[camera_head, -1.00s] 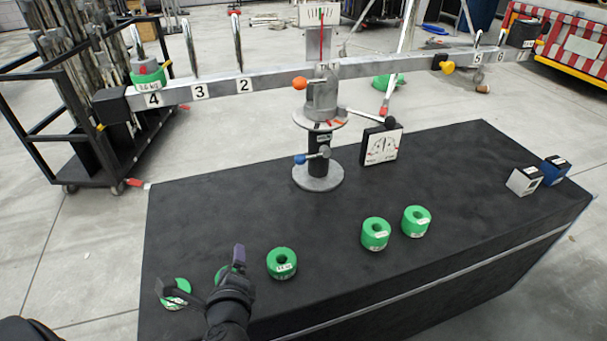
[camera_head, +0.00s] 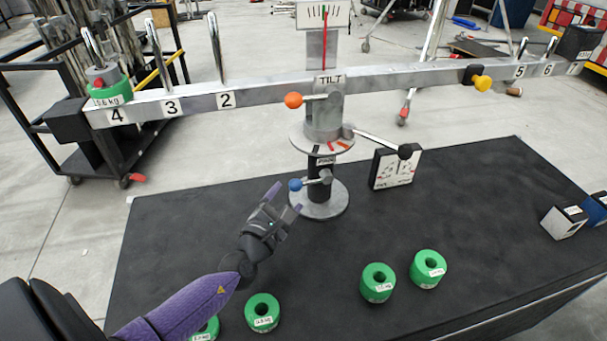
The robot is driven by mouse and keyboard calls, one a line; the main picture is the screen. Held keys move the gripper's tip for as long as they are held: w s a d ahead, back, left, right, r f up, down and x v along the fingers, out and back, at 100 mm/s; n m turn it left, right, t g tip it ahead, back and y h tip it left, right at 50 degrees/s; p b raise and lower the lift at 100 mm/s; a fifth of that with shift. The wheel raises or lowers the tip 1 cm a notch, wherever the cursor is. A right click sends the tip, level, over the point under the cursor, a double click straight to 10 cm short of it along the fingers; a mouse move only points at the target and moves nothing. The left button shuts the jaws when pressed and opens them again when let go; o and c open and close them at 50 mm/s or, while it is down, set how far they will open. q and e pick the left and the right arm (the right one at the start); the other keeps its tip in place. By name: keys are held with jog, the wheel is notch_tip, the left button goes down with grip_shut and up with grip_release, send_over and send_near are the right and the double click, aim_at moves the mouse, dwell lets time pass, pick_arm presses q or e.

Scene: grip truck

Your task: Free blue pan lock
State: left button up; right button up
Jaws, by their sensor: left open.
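The blue pan lock knob (camera_head: 295,184) sits on a short grey lever at the left side of the stand's lower black post (camera_head: 320,165), just above the round grey base. A small label on the post looks like PAN. My left gripper (camera_head: 286,203) is open and empty, with purple-tipped fingers pointing up and right toward the blue knob. It is just left of and below the knob; I cannot tell whether it touches. My right gripper is not in view.
An orange knob (camera_head: 293,100) marks the TILT joint above. A long beam (camera_head: 260,90) spans the view, with a green weight (camera_head: 110,92) at its left end. A black-handled lever (camera_head: 385,143) and a dial block (camera_head: 397,168) are right of the post. Several green weights (camera_head: 378,283) stand on the black table.

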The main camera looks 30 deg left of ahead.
aim_at(293, 190)
pick_arm(q)
jog(key=w, duration=0.2)
jog(key=w+b, duration=0.1)
jog(key=w, duration=0.1)
jog(key=w+a, duration=0.1)
jog(key=w, duration=0.1)
jog(key=shift+f+b, duration=0.15)
jog(key=shift+b, duration=0.25)
jog(key=shift+w+a, duration=0.15)
jog(key=shift+w, duration=0.35)
jog(key=shift+c, duration=0.4)
grip_shut()
jog(key=shift+r, duration=0.2)
